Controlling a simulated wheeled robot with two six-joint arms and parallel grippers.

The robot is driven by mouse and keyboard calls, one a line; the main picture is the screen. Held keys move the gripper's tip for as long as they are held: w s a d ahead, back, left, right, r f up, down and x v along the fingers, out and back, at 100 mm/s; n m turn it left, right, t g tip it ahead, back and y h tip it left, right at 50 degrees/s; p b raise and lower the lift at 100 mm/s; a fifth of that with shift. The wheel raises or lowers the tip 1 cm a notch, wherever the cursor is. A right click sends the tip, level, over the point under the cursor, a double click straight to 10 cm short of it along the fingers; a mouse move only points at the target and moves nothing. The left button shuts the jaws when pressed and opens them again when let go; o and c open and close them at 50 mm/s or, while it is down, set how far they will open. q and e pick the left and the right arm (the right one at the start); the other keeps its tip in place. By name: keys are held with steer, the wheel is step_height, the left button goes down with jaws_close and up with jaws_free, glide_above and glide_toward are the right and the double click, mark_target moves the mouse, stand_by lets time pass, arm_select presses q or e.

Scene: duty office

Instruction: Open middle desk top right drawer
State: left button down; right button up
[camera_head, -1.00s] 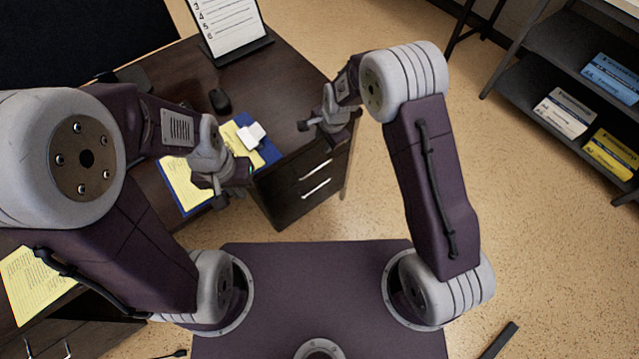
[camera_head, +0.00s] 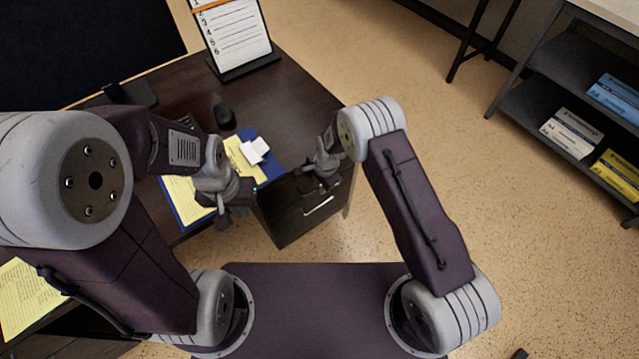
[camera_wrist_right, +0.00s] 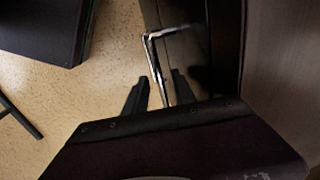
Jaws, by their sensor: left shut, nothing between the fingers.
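The dark brown desk's drawer unit (camera_head: 285,222) faces right and toward me. A lower silver handle (camera_head: 319,206) shows on its front; the upper handle is hidden behind my right gripper (camera_head: 318,184) in the head view. In the right wrist view a silver handle (camera_wrist_right: 153,55) runs between the two spread dark fingers of my right gripper (camera_wrist_right: 160,80). The fingers are open around its line; I cannot tell whether they touch it. The drawer looks closed. My left gripper (camera_head: 226,216) is shut and empty beside the desk's front edge.
A shelf with paper packs (camera_head: 572,132) stands at right. The floor between is clear.

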jaws_close()
stand_by(1.4)
